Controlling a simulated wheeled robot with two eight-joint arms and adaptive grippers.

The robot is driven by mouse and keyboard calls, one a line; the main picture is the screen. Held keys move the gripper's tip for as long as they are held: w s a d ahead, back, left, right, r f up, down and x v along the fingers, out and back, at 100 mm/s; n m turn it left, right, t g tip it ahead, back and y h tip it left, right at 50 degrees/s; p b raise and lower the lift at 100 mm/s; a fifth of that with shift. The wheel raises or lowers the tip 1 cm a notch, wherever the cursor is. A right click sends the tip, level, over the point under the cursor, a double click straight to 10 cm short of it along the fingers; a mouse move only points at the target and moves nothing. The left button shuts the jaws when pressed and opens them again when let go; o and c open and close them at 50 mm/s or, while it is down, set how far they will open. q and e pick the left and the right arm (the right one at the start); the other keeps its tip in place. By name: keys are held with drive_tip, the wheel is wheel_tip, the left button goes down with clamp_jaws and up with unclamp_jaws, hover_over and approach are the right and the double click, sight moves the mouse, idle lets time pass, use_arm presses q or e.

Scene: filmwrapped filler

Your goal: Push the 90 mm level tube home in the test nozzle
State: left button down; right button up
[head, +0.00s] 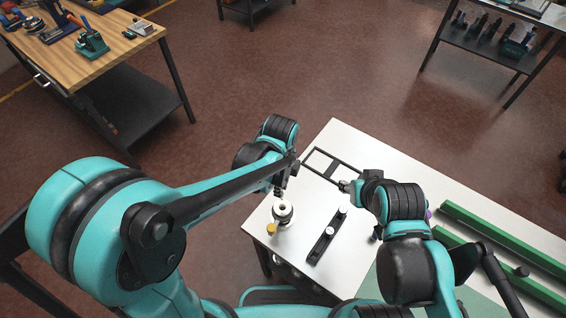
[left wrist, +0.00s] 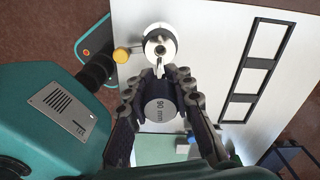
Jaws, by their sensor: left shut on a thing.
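My left gripper (left wrist: 160,95) is shut on the level tube (left wrist: 162,115), whose grey end is marked "90 mm" in the left wrist view. A narrow pale tip shows beyond the fingers, close to the test nozzle (left wrist: 161,42), a round white piece with a dark central hole. I cannot tell whether the tip touches it. In the head view my left gripper (head: 280,190) is just above and behind the nozzle (head: 283,213); the tube is not clear there. My right gripper (head: 346,186) is over the table, apart from the nozzle; its jaws are too small to read.
A yellow knob (head: 271,228) sits beside the nozzle. A black rack (head: 321,245) with white-topped pieces stands to its right. A black open frame (head: 326,163) lies at the table's far edge. Green rails (head: 500,240) lie to the right. Bare white table (head: 300,242) shows between nozzle and rack.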

sight(282, 199)
use_arm(q)
drive_tip(key=shift+s+d+r+m, duration=0.1)
drive_tip(key=shift+s+r+m, duration=0.05)
drive_tip(key=shift+m, duration=0.15)
use_arm(e)
drive_tip(key=shift+w+r, duration=0.25)
drive_tip(key=shift+w, duration=0.1)
drive_tip(key=shift+s, duration=0.1)
drive_tip(key=shift+f, duration=0.1)
use_arm(q)
drive_tip(key=shift+f+b, duration=2.6)
drive_tip(key=shift+f, duration=0.25)
use_arm(e)
drive_tip(key=shift+f, duration=2.55)
use_arm(q)
drive_tip(key=shift+f+b, duration=2.4)
drive_tip(key=shift+f, duration=0.2)
use_arm(e)
drive_tip(key=shift+f, duration=2.4)
use_arm(q)
drive_tip(key=c, duration=1.2)
unclamp_jaws()
